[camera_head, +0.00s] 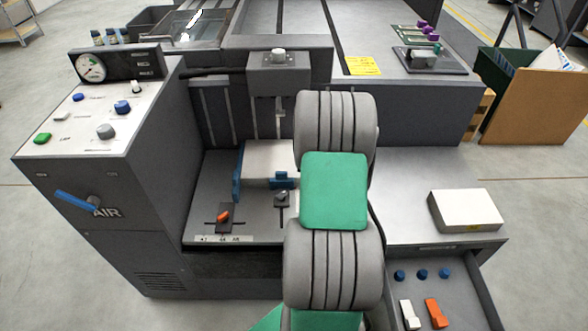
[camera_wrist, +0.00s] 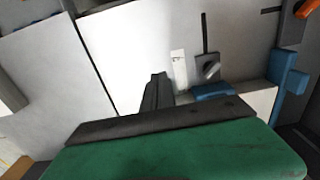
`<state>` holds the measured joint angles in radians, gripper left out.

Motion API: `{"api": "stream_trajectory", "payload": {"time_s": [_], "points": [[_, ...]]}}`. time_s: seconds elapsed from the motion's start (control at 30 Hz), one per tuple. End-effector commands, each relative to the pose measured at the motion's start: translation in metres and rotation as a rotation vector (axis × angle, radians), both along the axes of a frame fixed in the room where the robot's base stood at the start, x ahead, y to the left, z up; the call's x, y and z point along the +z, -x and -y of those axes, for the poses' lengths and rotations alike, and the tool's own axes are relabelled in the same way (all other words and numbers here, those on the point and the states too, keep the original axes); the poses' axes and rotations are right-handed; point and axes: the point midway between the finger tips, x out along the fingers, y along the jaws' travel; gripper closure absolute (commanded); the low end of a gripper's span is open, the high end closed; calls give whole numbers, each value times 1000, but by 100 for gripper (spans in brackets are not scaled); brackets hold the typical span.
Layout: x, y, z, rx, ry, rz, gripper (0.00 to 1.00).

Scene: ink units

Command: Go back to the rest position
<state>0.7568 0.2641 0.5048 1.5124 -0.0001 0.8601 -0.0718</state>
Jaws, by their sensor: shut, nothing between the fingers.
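My gripper (camera_wrist: 157,92) shows in the wrist view as dark fingers close together beyond the green wrist body. They are shut with nothing between them. In the head view my grey and green arm runs up the middle of the picture, and it hides my gripper there. Beyond the fingers in the wrist view is a pale surface, with a small lever (camera_wrist: 208,69) and a white block with blue clamps (camera_wrist: 287,83) to the right. The fingers look apart from these, though the exact distance is unclear.
A white block (camera_head: 268,158) sits between blue clamps, left of my arm. An orange-knobbed lever (camera_head: 223,215) and a black-knobbed lever (camera_head: 281,199) stand before it. A white box (camera_head: 466,211) lies on the right-hand top, above an open drawer (camera_head: 472,291). The control cabinet (camera_head: 150,215) stands left.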

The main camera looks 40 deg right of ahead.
Motion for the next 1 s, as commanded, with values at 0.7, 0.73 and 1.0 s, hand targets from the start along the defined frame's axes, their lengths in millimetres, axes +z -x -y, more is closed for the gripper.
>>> {"api": "stream_trajectory", "payload": {"time_s": [0.7, 0.73, 1.0], "points": [[329, 42, -312, 629, 97, 245, 100], [334, 49, -319, 651, 98, 255, 100], [331, 64, -334, 693, 95, 271, 100]]}}
